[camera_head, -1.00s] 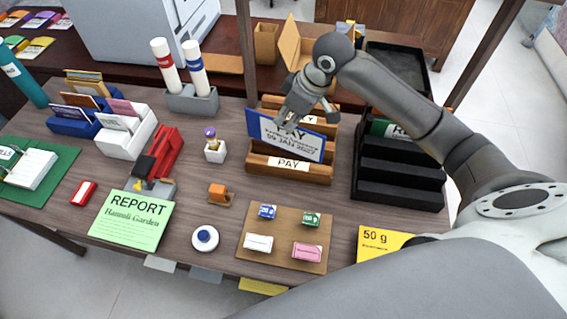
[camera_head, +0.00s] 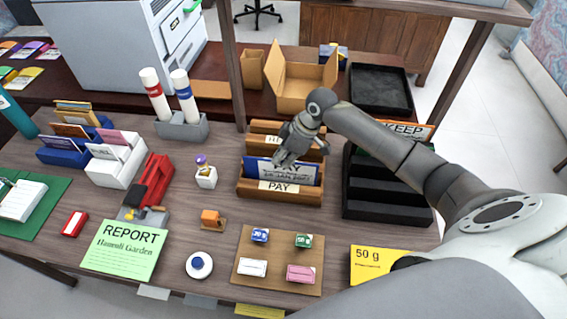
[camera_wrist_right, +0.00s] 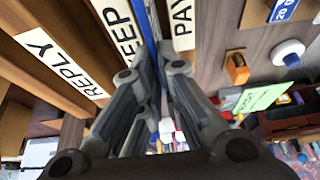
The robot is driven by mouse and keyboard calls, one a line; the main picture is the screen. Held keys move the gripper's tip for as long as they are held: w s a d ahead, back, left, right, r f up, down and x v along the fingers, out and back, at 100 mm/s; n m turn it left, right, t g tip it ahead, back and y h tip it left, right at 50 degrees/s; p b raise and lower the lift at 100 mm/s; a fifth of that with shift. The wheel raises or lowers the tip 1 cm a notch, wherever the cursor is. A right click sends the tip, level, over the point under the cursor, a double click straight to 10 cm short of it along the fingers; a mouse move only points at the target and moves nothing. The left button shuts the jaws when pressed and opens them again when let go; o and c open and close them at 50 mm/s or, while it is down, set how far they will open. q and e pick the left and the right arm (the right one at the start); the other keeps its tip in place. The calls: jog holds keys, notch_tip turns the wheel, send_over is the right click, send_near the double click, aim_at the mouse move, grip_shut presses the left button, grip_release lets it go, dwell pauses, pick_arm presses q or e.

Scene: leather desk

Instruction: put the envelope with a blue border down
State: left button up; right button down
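The envelope with a blue border (camera_head: 262,168) stands in the front slot of the wooden rack (camera_head: 240,188), behind the PAY label (camera_head: 280,186). Its lower part is hidden by the rack's front wall. My right gripper (camera_head: 284,160) is over the envelope's top edge, pointing down. In the right wrist view the fingers (camera_wrist_right: 152,65) are close on both sides of the envelope's thin blue edge (camera_wrist_right: 153,25), and look shut on it. REPLY (camera_wrist_right: 60,62) and KEEP (camera_wrist_right: 120,30) labels show on the rack's slots behind. My left gripper is not in view.
A black tiered tray (camera_head: 385,195) stands close right of the rack, under my right arm. A purple-topped stamp (camera_head: 205,175) is left of it. A brown board (camera_head: 275,278) with small blocks lies in front. An open cardboard box (camera_head: 300,90) stands behind.

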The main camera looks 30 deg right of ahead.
notch_tip(320, 180, down, 2)
jog(key=shift+f, duration=0.5)
jog(key=c, duration=1.6)
grip_release()
jog(key=shift+c, duration=0.2)
jog(key=shift+r, duration=0.2)
jog(key=b+v, duration=0.1)
jog(key=v, duration=1.1)
jog(key=shift+a+f, duration=0.1)
jog(key=shift+f, duration=0.1)
